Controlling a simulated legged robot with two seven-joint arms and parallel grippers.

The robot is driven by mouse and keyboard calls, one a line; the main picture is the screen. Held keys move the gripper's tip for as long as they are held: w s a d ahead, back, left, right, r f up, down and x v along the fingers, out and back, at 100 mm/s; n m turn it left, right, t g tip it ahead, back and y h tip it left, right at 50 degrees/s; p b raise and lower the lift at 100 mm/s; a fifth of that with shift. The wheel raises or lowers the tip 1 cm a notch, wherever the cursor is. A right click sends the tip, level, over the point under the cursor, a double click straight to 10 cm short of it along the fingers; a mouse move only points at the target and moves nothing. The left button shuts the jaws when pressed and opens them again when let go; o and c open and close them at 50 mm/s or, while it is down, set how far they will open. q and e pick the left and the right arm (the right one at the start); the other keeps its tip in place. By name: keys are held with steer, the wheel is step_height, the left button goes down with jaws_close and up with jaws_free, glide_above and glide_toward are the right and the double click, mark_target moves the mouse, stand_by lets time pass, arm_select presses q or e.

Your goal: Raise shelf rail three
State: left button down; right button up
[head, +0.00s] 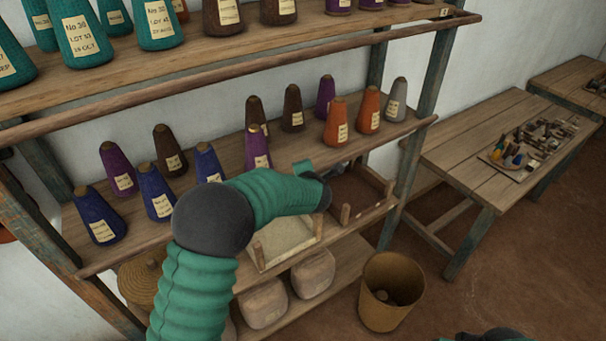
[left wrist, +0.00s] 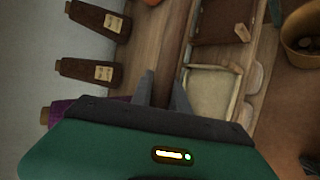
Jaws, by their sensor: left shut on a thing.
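A long round wooden rail (head: 415,131) runs along the front edge of the middle shelf, which carries cones of yarn. In the left wrist view the rail (left wrist: 183,45) runs down between the fingers of my left gripper (left wrist: 163,88). The gripper is shut on it. In the head view my green left arm reaches up to this shelf front and covers part of the rail; the fingertips are hidden there. Another rail (head: 200,80) runs along the upper shelf front. I cannot read any number on the rails.
Blue, purple, brown, orange and grey cones (head: 368,110) stand on the middle shelf, close behind the rail. Below are open wooden trays (head: 285,240) and pale bundles (head: 313,273). A basket (head: 392,290) stands on the floor. A bench (head: 490,150) is at right.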

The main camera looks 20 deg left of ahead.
arm_select(q)
steer(key=shift+f, duration=0.15)
steer(key=c, duration=1.6)
jaws_free()
steer(key=shift+o, duration=1.3)
steer(key=shift+w, duration=0.1)
steer(key=shift+o, duration=0.3)
steer(key=shift+w+f, duration=0.1)
steer(key=shift+w, duration=0.1)
arm_select(e)
steer(key=shift+w+f, duration=0.1)
steer(key=shift+w, duration=0.3)
arm_select(q)
steer(key=shift+p+v, duration=0.35)
steer(key=shift+v, duration=1.45)
steer(key=r+p+v, duration=0.1)
steer(key=p+v, duration=0.4)
steer(key=v, duration=1.1)
steer(key=shift+a, duration=0.25)
arm_select(e)
steer(key=w+v, duration=0.1)
steer(key=v, duration=0.5)
steer(key=shift+r, duration=0.25)
